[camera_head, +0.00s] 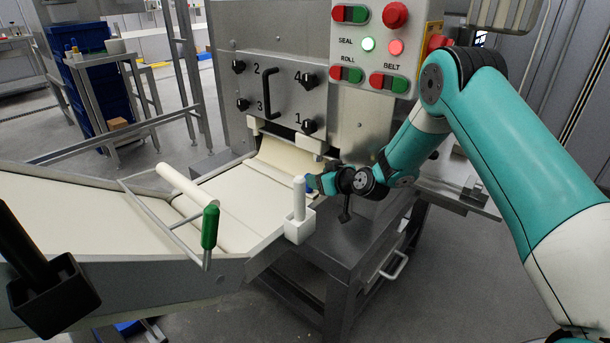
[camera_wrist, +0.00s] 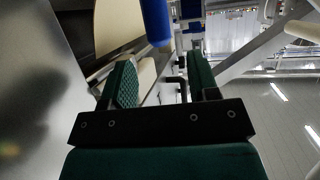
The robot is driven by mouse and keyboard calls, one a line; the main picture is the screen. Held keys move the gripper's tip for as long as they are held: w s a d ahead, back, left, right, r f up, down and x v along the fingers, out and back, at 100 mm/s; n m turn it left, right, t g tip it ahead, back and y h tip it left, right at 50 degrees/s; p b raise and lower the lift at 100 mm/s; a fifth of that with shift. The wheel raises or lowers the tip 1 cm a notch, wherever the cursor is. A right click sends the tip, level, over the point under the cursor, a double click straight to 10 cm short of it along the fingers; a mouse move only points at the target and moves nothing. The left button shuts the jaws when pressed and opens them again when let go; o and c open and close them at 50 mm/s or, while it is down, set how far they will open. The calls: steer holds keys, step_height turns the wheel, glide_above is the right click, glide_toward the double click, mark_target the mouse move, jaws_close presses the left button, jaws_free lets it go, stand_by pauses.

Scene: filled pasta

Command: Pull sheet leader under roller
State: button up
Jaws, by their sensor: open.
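The cream sheet (camera_head: 288,158) comes out of the machine's opening and lies toward the pale bed (camera_head: 225,196). A cream roller (camera_head: 184,187) lies across the left part of the bed. My gripper (camera_head: 316,184) is at the right side of the sheet, close to a white post (camera_head: 299,197). In the wrist view, my gripper's green-padded fingers (camera_wrist: 160,82) are apart with nothing between them. A blue cylindrical piece (camera_wrist: 155,20) shows beyond the fingertips, and pale sheet-like material (camera_wrist: 118,22) is at upper left. Whether the blue piece is joined to the sheet is unclear.
A green-handled lever (camera_head: 210,226) stands at the bed's near side. The numbered knob panel (camera_head: 272,88) and control box (camera_head: 384,45) rise behind the sheet. A black post in a square socket (camera_head: 52,292) is at lower left. Grey floor is open at lower right.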

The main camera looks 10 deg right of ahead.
steer(key=x, duration=0.7)
steer(key=shift+w+a+f, duration=0.1)
steer(key=shift+w+f, duration=0.05)
steer(key=shift+w, duration=0.15)
steer(key=shift+c, duration=0.5)
